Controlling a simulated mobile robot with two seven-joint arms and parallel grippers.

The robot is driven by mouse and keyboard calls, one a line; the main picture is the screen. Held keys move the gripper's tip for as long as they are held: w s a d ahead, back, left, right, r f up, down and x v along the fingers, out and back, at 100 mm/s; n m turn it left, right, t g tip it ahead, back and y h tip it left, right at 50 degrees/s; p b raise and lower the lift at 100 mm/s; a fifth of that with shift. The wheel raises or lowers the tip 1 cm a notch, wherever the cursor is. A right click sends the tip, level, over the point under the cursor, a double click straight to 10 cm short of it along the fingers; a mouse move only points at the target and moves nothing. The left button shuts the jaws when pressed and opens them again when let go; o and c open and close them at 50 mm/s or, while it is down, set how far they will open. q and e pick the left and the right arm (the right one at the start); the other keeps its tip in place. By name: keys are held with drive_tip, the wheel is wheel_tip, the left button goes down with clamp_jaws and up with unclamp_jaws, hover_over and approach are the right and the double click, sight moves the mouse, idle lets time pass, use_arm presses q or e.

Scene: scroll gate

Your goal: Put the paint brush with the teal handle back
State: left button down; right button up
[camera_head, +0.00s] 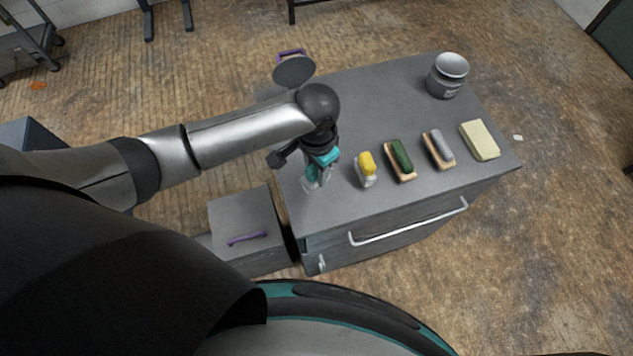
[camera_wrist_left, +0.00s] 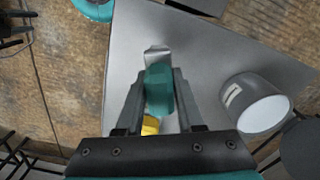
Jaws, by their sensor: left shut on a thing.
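In the left wrist view, the paint brush with the teal handle (camera_wrist_left: 158,90) is between the two fingers of my left gripper (camera_wrist_left: 156,84). Its pale end (camera_wrist_left: 156,54) points away from the gripper. In the head view, my left gripper (camera_head: 318,176) is over the left front part of the grey cabinet top (camera_head: 360,105), at the left end of the row of brushes. The gripper and arm mostly hide the held brush there, and I cannot tell whether it touches the top. My right gripper is not in view.
Right of the gripper lie a yellow brush (camera_head: 366,168), a green brush (camera_head: 401,158), a grey brush (camera_head: 439,147) and a pale yellow block (camera_head: 480,140). A grey jar (camera_head: 444,85) stands at the back right. A low box with a purple handle (camera_head: 247,239) is left of the cabinet.

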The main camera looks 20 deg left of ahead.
sight(316, 184)
use_arm(q)
wheel_tip(316, 184, down, 6)
drive_tip(key=shift+r+b, duration=0.1)
drive_tip(key=shift+b, duration=0.4)
drive_tip(key=c, duration=0.5)
unclamp_jaws()
wheel_tip(316, 184, up, 12)
drive_tip(key=shift+p, duration=1.1)
